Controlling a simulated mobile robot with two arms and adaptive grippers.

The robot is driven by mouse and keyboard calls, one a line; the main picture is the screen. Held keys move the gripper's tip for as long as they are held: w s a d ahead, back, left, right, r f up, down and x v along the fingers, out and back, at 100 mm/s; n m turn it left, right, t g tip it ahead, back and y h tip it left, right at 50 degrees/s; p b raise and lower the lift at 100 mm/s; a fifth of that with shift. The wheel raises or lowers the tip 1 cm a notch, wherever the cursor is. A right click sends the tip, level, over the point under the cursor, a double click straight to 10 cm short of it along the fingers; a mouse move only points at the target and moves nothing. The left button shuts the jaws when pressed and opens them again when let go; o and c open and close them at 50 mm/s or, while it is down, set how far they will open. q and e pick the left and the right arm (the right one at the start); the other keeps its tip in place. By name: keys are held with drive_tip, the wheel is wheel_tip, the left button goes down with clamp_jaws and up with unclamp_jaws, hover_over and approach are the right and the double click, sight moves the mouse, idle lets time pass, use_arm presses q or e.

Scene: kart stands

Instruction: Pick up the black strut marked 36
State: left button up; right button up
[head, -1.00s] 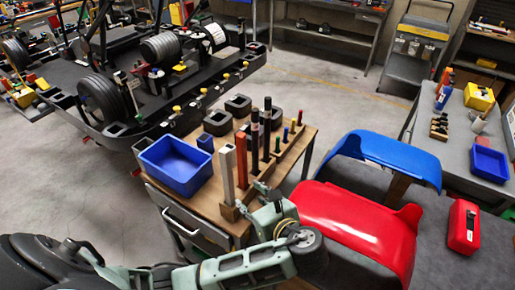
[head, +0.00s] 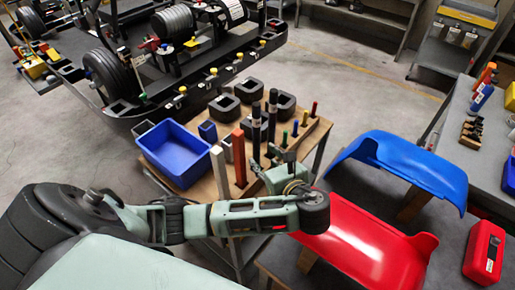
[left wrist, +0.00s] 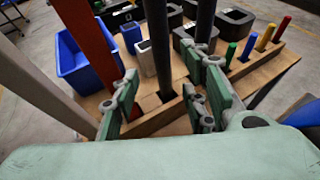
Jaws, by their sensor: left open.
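Two tall black struts stand upright in a wooden rack (left wrist: 255,68) on a small table. The nearer one (head: 256,135) also shows in the left wrist view (left wrist: 158,45). The farther one (head: 272,112) is behind it and to the right (left wrist: 205,20). No number is readable on either, so I cannot tell which is marked 36. My left gripper (head: 276,152) is open and empty beside the struts. In the left wrist view its fingers (left wrist: 162,92) appear on either side of the nearer black strut; contact is not clear. My right gripper is out of view.
A red strut (head: 239,158) and a pale grey strut (head: 219,172) stand close on the left. Several short coloured pegs stand right. A blue bin (head: 172,150) and black blocks (head: 224,106) share the table. Red (head: 365,240) and blue (head: 415,170) panels lie to the right.

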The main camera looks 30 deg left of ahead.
sight(258, 153)
use_arm(q)
drive_tip(key=shift+w+a+f, duration=0.3)
drive_tip(key=shift+a, duration=0.3)
drive_tip(key=shift+w+a+f, duration=0.15)
drive_tip(key=shift+w+a, duration=0.05)
drive_tip(key=shift+w+a+f+b, duration=0.25)
drive_tip(key=shift+w+a+b, duration=0.1)
drive_tip(key=shift+w+b, duration=0.1)
drive_tip(key=shift+b+x, duration=0.75)
drive_tip(key=shift+x, duration=0.25)
drive_tip(key=shift+p+x, duration=0.45)
drive_tip(key=shift+x, duration=0.7)
drive_tip(key=shift+s, duration=0.1)
drive_tip(key=c, duration=0.3)
clamp_jaws()
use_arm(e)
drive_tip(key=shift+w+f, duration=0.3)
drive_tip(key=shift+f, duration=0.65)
